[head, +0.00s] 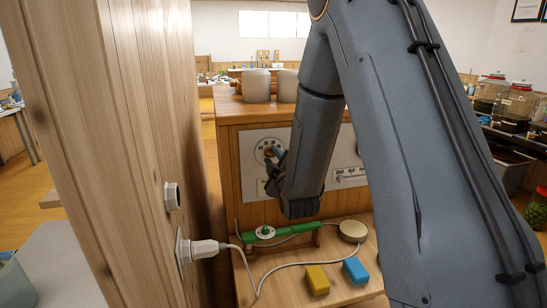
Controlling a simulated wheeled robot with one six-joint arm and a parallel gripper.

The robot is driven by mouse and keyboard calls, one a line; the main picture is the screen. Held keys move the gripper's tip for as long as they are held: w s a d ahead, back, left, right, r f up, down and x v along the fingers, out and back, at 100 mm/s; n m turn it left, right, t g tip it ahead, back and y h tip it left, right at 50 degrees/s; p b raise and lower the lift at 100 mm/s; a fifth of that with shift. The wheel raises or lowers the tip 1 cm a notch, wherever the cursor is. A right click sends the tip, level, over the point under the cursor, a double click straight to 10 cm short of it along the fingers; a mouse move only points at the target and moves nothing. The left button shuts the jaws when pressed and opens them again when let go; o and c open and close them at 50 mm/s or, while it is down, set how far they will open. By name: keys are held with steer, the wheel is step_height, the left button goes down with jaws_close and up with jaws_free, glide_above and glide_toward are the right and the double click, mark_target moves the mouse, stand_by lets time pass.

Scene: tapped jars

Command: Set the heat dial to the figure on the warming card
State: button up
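A white panel (256,140) is on the front of the wooden cabinet. A round dial (262,146) with small marks above it is on this panel, and I take it for the heat dial. My gripper (273,158) is at the dial, at its lower right, and covers part of it. Whether it touches the dial, and whether its fingers are open or shut, I cannot tell. A second white panel with a slider-like strip (350,176) shows right of my arm. I cannot make out a warming card or its figure; my arm hides much of the cabinet front.
Below the cabinet is a wooden ledge (275,284) with a green tool (290,229), a round brass-topped item (353,231), a yellow block (317,279) and a blue block (355,270). A white plug (205,249) and cable are at the left post. Two pale jars (257,84) stand on top.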

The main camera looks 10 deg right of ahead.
jaws_close()
steer(key=shift+m, duration=0.4)
steer(key=m+b, duration=0.2)
steer(key=shift+f+m, duration=0.15)
steer(key=shift+m, duration=0.25)
steer(key=m+b, duration=0.2)
steer(key=m, duration=0.2)
steer(key=shift+m, duration=0.3)
steer(key=m+b, duration=0.1)
steer(key=m, duration=0.2)
steer(key=shift+b, duration=0.3)
steer(key=shift+m+b, duration=0.75)
steer(key=shift+m, duration=1.45)
